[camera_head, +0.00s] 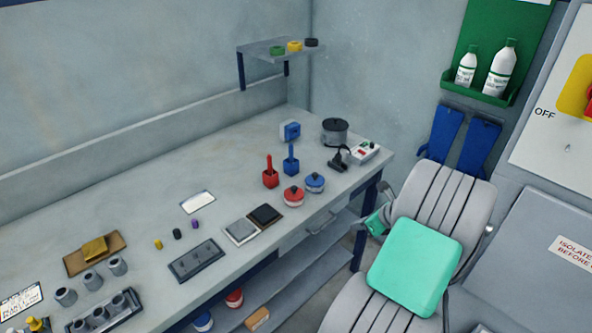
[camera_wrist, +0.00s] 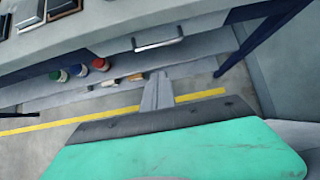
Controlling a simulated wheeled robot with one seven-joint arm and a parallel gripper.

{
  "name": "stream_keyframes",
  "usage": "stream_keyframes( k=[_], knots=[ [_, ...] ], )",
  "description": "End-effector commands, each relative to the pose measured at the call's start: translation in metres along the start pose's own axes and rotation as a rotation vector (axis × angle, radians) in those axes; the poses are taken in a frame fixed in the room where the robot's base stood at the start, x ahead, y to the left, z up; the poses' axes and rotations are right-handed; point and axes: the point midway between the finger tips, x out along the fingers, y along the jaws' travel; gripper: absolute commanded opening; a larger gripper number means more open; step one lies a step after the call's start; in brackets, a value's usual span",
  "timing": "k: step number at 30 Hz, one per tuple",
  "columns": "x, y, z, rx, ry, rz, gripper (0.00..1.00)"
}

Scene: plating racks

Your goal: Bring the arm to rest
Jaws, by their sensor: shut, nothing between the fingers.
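My gripper (camera_wrist: 158,88) shows in the wrist view as two grey fingers together, with nothing between them. It points over the floor in front of the workbench (camera_wrist: 205,50), apart from the bench and its lower shelf. In the head view my arm, grey with a teal cover, is folded at the right, beside the bench's right end. The fingers cannot be made out there.
The workbench top (camera_head: 140,215) carries red and blue tools, lidded pots, small blocks and a black pot (camera_head: 335,131). A drawer handle (camera_wrist: 158,44) faces my gripper. A wall panel (camera_head: 545,110) stands at the right, near my arm. Floor is free below.

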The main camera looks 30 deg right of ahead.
Motion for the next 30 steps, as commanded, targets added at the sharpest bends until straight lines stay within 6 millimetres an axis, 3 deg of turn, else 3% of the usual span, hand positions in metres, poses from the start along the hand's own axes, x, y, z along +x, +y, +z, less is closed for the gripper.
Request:
stream_keyframes(
  k=[5, 8, 15, 21, 26, 30],
  knots=[
    [0.001, 0.006, -0.004, -0.368, 0.012, 0.025, 0.0],
    [0.001, 0.011, -0.024, -0.708, 0.063, 0.078, 0.0],
    [0.001, 0.072, -0.107, -1.227, 0.136, 0.358, 0.0],
    [-0.035, 0.118, -0.143, -1.525, 0.149, 0.574, 0.0],
    [-0.072, 0.165, -0.126, -1.811, 0.177, 0.771, 0.0],
    [-0.09, 0.198, -0.09, -1.979, 0.257, 0.841, 0.0]
  ],
)
